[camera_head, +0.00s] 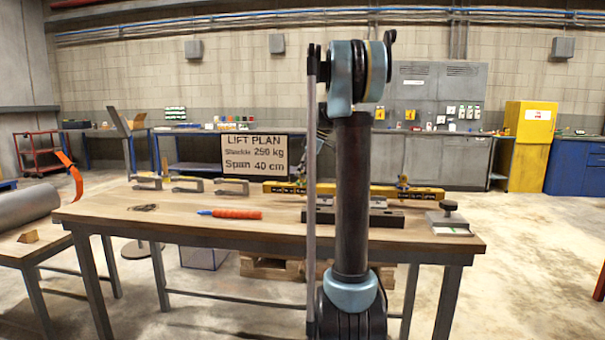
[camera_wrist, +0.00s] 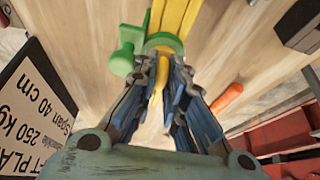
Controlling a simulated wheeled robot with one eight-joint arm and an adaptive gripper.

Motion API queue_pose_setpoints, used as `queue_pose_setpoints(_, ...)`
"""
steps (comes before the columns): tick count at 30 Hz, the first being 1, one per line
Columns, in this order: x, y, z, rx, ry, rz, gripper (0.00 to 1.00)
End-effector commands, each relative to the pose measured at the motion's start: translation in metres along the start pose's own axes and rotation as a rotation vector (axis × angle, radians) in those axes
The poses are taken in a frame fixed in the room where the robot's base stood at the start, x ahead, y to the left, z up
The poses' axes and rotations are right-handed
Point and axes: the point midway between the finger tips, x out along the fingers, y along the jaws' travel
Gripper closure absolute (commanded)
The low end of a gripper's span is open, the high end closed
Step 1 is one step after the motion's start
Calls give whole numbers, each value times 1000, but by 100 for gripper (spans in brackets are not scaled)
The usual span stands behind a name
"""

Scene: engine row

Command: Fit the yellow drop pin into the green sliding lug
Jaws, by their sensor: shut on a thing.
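In the wrist view, my gripper (camera_wrist: 167,68) is shut on the slim yellow drop pin (camera_wrist: 161,76), which shows between its fingers. The green sliding lug (camera_wrist: 165,42) sits around the yellow beam (camera_wrist: 178,14), just beyond the fingertips, with a green knob (camera_wrist: 123,58) on its left side. The pin's far end is at or very close to the lug; I cannot tell whether it is in the lug's hole. In the head view, the yellow beam (camera_head: 420,192) lies along the back of the bench. My arm hides the gripper and pin there.
On the wooden bench (camera_head: 130,215) are grey shackles (camera_head: 187,185), an orange-handled tool (camera_head: 237,214) and a grey block with a black knob (camera_head: 450,226). The lift plan sign (camera_head: 254,153) stands behind; it is close on the left in the wrist view (camera_wrist: 35,110). The bench's front left is mostly clear.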

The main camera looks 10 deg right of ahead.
Motion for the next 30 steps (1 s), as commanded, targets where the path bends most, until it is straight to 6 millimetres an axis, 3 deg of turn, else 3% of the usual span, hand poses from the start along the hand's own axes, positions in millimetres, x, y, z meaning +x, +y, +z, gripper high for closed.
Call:
queue_pose_setpoints(1,0,0,0,0,0,0,84)
queue_pose_setpoints(3,0,0,0,0,0,0,68)
queue_pose_setpoints(4,0,0,0,0,0,0,65)
queue_pose_setpoints(18,-4,0,0,0,0,1,65)
queue_pose_setpoints(23,-22,1,0,1,0,1,65)
queue_pose_setpoints(30,-69,1,0,1,0,0,65)
